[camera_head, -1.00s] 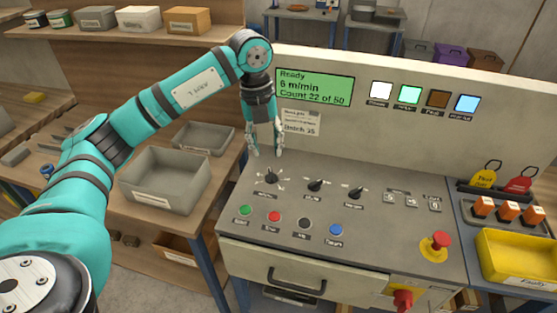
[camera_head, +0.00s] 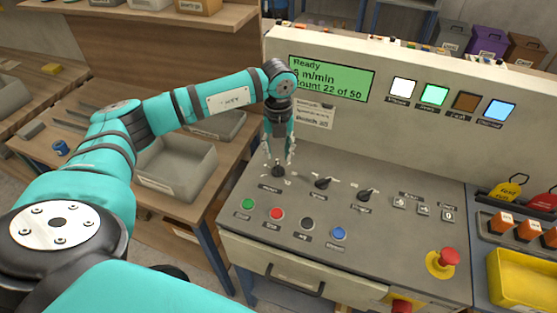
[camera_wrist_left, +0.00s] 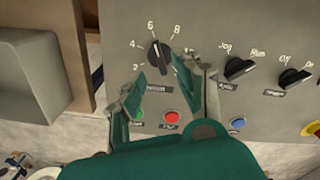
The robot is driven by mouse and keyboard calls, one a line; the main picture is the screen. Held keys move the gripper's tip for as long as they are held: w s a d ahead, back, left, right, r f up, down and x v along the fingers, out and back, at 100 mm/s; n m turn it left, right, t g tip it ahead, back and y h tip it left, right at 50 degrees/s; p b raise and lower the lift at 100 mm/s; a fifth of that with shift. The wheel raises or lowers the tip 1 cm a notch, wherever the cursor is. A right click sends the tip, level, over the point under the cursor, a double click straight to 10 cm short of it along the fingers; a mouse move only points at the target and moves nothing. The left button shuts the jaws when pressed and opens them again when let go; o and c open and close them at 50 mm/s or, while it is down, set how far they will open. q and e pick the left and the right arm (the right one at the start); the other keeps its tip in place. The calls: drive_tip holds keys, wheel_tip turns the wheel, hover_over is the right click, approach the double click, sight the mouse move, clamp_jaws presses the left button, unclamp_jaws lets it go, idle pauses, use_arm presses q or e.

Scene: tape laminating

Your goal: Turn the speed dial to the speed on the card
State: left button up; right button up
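The speed dial (camera_head: 278,172) is the leftmost black knob on the grey console. In the left wrist view the dial (camera_wrist_left: 160,56) is ringed by the numbers 2, 4, 6 and 8, and its pointer is up near 6. My left gripper (camera_head: 280,160) points down just over the dial. In the left wrist view its fingers (camera_wrist_left: 163,76) are apart, with the dial just beyond the gap; contact cannot be told. A white card (camera_head: 314,116) is on the panel under the screen, its print mostly too small to read. The green screen (camera_head: 331,78) shows Ready, 6 m/min. My right gripper is out of view.
Two more black knobs (camera_head: 323,183) (camera_head: 365,194) stand right of the dial. Green, red, black and blue buttons (camera_head: 338,233) line the front. A red emergency stop (camera_head: 447,259) sits at the right. A grey bin (camera_head: 178,166) stands left of the console.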

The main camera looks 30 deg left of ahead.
sight(278, 167)
use_arm(q)
wheel_tip(278, 167, down, 4)
drive_tip(key=shift+s+f+p, duration=0.1)
drive_tip(key=shift+f+p, duration=0.05)
drive_tip(key=shift+p, duration=0.25)
drive_tip(key=shift+f, duration=0.7)
drive_tip(key=c, duration=0.6)
clamp_jaws()
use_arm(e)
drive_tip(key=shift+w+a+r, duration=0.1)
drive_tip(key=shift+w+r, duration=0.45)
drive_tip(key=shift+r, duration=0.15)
